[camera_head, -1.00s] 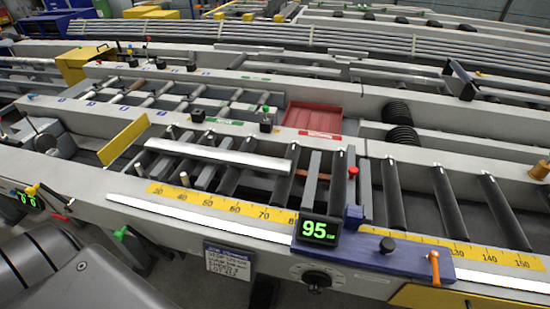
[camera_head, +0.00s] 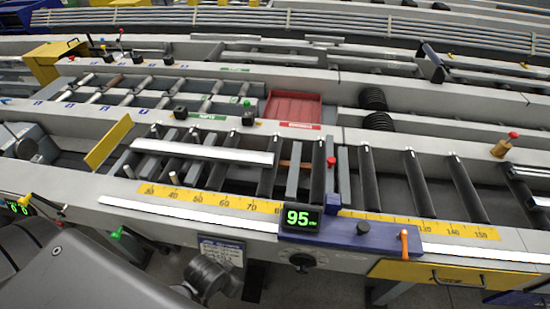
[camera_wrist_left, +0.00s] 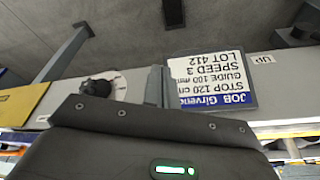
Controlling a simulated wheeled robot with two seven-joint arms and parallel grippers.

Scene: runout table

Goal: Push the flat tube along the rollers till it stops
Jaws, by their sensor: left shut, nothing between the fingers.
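The flat tube (camera_head: 200,152) is a long silvery flat bar lying across the black rollers (camera_head: 271,176), left of the middle in the head view. Its right end is apart from the blue stop block (camera_head: 395,238), which lies on the near rail with a green 95 cm readout (camera_head: 301,218). My left gripper (camera_wrist_left: 155,76) is shut and empty in the left wrist view, in front of the near rail's face and beside the job card. Its fingers are not clear in the head view. My right gripper is not in view.
The job card (camera_wrist_left: 212,80) reads STOP 120 cm, GUIDE 100 mm, SPEED 3, upside down in the wrist view. A black knob (camera_head: 302,260) sits on the rail face. A yellow scale (camera_head: 210,198) runs along the rail. A red tray (camera_head: 293,107) lies behind.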

